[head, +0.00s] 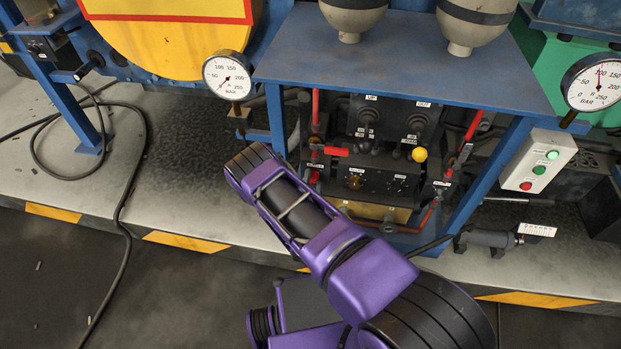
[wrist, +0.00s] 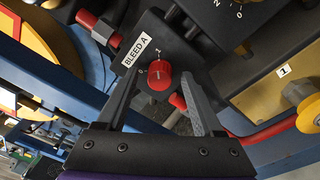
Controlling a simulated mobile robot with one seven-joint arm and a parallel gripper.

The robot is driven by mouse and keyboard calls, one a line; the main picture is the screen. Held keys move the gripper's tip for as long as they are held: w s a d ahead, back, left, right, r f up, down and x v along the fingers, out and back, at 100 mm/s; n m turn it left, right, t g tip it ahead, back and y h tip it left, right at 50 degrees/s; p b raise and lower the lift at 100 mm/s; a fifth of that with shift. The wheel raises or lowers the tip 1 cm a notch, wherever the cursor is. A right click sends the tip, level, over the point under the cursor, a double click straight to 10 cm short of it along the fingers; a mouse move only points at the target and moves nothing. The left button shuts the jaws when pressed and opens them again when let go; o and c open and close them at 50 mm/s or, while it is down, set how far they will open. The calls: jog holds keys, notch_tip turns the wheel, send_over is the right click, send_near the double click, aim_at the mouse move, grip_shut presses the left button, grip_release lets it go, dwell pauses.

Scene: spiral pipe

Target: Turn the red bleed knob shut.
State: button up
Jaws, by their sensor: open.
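The red bleed knob (wrist: 157,76) is in the middle of the wrist view, on a dark block with a white "BLEED A" label (wrist: 138,50). Small white marks stand beside the knob's rim, and a pale line crosses its face; its exact setting is hard to read. My gripper (wrist: 160,70) is open, with one finger on each side of the knob. I cannot tell whether either finger touches it. In the head view, a small red knob (head: 313,177) shows at the left of the dark valve panel (head: 370,182). My gripper's fingers do not show there.
A red lever (head: 337,151) and a red pipe (head: 316,110) are close to the knob. A yellow ball handle (head: 420,155) is on the panel. The blue frame's top (head: 390,60) overhangs the panel. A pressure gauge (head: 227,75) stands left of it.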

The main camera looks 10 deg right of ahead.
dwell(0.3)
grip_shut()
jog(key=shift+n, duration=0.3)
jog(key=n, duration=0.3)
jog(key=shift+n, duration=0.3)
jog(key=n, duration=0.4)
jog(key=shift+r+g, duration=0.1)
jog(key=shift+g, duration=0.3)
jog(key=n, duration=0.4)
jog(key=shift+n, duration=0.3)
jog(key=n, duration=0.4)
jog(key=shift+w+h, duration=0.1)
jog(key=shift+h, duration=0.3)
jog(key=shift+n, duration=0.3)
